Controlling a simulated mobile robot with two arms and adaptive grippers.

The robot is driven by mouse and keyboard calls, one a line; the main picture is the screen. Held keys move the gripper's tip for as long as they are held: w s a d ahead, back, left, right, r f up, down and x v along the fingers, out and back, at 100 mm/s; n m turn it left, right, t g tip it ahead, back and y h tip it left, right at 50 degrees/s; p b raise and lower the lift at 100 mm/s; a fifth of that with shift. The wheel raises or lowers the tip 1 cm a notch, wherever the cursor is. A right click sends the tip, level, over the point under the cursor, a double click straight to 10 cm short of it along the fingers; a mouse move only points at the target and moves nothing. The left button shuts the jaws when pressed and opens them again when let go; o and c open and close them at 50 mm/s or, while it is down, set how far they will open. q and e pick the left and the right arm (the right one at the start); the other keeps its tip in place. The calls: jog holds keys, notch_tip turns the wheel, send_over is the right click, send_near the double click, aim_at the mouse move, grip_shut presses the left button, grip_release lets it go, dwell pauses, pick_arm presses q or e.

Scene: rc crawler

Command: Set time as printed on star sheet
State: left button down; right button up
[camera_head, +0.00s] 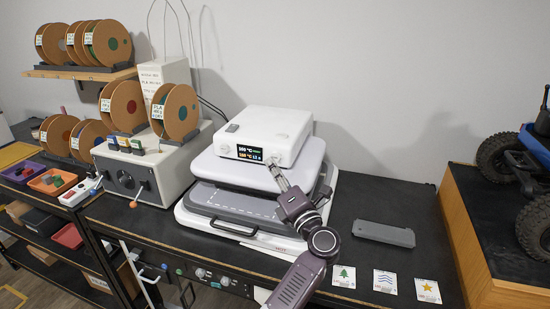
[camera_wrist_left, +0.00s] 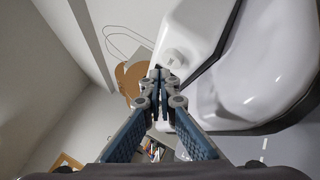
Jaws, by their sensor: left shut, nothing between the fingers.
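The heat press (camera_head: 262,140) is white, with a dark display (camera_head: 250,153) on the front of its head. The display has a green line that seems to read 160 °C and an orange line with small digits too fine to read surely. A small white knob (camera_head: 224,149) sits left of the display. My left gripper (camera_head: 274,166) is shut and empty at the display's right, over the area of a right knob. In the left wrist view its closed fingertips (camera_wrist_left: 160,76) are beside a round white knob (camera_wrist_left: 174,59); contact cannot be told. The star sheet (camera_head: 427,290) lies at the bench's front right; its print is illegible.
A tree sheet (camera_head: 343,276) and a wave sheet (camera_head: 385,282) lie left of the star sheet. A grey block (camera_head: 384,233) lies behind them. A wooden-sided stand (camera_head: 463,238) with a blue vehicle is at right. Spools and a beige machine (camera_head: 130,172) stand at left.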

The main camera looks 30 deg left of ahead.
pick_arm(q)
jog(key=shift+s+d+p, duration=0.1)
jog(key=shift+s+p, duration=0.25)
jog(key=shift+s, duration=0.2)
jog(key=s, duration=0.2)
jog(key=s+d+p, duration=0.1)
jog(key=shift+s, duration=0.4)
